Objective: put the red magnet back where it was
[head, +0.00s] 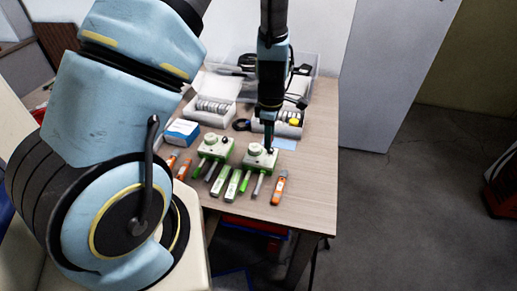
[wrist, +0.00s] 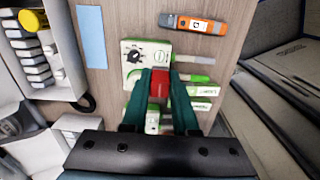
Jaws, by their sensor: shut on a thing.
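The red magnet (wrist: 161,83) is between the two dark teal fingers of my gripper (wrist: 160,85) in the wrist view. My gripper is shut on it. It is in front of a white and green device with a dial (wrist: 136,56); I cannot tell whether it touches the device. In the head view my gripper (head: 269,148) points down at the right-hand device (head: 258,160), and the magnet cannot be made out there. A second, similar device (head: 216,147) stands to its left.
Several green and grey probes lie in front of the devices. An orange tool (head: 279,187) lies at the right, near the table edge. Open white boxes (head: 212,105) with round parts and a blue-white box (head: 182,132) stand behind. A light blue sheet (wrist: 92,36) lies flat.

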